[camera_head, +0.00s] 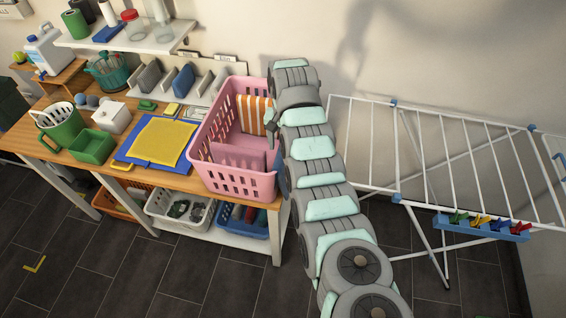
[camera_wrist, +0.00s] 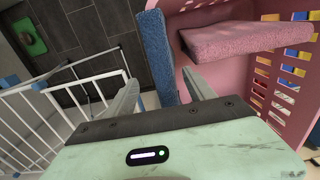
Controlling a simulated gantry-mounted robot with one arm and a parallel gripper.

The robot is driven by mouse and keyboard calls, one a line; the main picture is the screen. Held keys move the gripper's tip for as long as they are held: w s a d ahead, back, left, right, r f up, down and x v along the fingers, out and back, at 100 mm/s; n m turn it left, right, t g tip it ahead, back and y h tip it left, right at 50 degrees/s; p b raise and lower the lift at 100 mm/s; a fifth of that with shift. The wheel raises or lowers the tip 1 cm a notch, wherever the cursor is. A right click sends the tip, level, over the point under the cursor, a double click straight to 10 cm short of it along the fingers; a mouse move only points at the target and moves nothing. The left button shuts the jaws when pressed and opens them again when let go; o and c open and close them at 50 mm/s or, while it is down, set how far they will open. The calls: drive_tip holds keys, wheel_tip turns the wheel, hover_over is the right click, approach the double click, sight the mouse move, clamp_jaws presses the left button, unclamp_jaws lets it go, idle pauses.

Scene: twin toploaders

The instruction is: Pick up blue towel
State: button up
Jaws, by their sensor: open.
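The blue towel (camera_wrist: 158,55) shows in the wrist view as a narrow, rough-textured strip hanging at the outer side of the pink basket's edge. My gripper (camera_wrist: 160,76) is open, with one finger on each side of the towel's strip in the picture. I cannot tell whether either finger touches it. The pink basket (camera_head: 233,183) stands on the bench's right end. A pink towel (camera_wrist: 240,40) lies inside it.
An orange-striped cloth (camera_head: 252,114) hangs at the basket's back wall. A white drying rack (camera_head: 416,150) stands right of the bench, with clothes pegs in a blue holder (camera_head: 470,228). A yellow cloth (camera_head: 160,141) lies on a blue one left of the basket.

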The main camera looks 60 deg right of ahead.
drive_tip(key=shift+w+f+p, duration=0.25)
drive_tip(key=shift+f+p, duration=0.05)
drive_tip(key=shift+f, duration=0.8)
drive_tip(key=shift+d+f, duration=0.1)
drive_tip(key=shift+f, duration=1.15)
drive_tip(key=shift+c, duration=0.5)
drive_tip(key=shift+w, duration=0.1)
clamp_jaws()
